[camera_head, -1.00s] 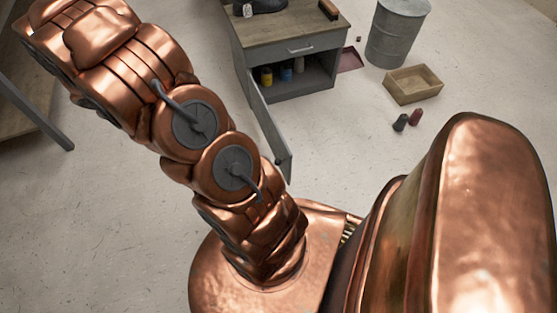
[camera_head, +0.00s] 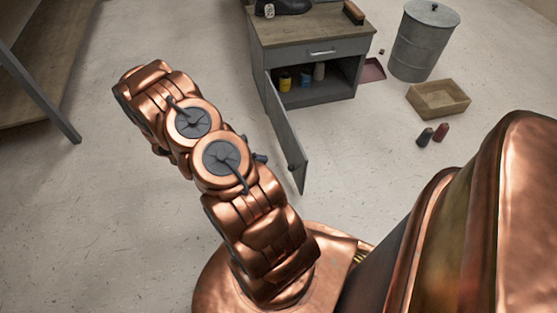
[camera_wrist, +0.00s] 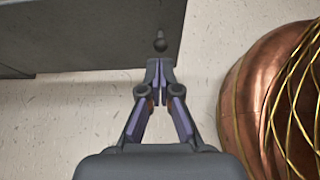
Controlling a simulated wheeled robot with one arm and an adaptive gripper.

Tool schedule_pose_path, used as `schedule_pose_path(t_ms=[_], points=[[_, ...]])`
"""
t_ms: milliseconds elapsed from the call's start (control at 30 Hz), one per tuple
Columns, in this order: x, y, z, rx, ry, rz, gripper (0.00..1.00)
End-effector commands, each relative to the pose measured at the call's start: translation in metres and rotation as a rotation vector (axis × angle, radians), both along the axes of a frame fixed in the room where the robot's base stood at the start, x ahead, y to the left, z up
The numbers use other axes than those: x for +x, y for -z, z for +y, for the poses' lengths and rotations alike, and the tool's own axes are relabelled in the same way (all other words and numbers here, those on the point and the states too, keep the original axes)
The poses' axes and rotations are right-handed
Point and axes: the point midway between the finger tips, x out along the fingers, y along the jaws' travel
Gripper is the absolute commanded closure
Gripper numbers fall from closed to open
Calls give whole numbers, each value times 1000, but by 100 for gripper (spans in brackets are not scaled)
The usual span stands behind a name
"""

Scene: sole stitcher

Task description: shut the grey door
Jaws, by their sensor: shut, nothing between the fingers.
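The grey door (camera_head: 287,135) stands wide open, swung out from the left side of the grey cabinet (camera_head: 330,90) toward me. In the wrist view a dark grey panel, which looks like the door (camera_wrist: 85,35), fills the upper left, with a small dark knob (camera_wrist: 160,41) near its right end. My gripper (camera_wrist: 160,66) is shut and empty, its fingertips just below the knob and close to the panel's lower edge. I cannot tell whether they touch it. In the head view the gripper is hidden behind my arm.
The cabinet's open compartment holds a yellow can (camera_head: 285,81) and other containers. A metal bin (camera_head: 423,42), a wooden box (camera_head: 438,98) and two small bottles (camera_head: 432,135) are at right. A table (camera_head: 35,95) stands at left. Floor left of the door is clear.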

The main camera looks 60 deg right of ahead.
Motion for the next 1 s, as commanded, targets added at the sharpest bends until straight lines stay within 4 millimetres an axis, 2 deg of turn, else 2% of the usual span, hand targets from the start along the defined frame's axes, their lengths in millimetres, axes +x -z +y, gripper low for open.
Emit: schedule_pose_path(t_ms=[600,800,1000], points=[[-63,51,-58,1,5,4,100],[-79,48,-76,-1,3,-1,100],[-86,47,-84,-1,2,-3,100]])
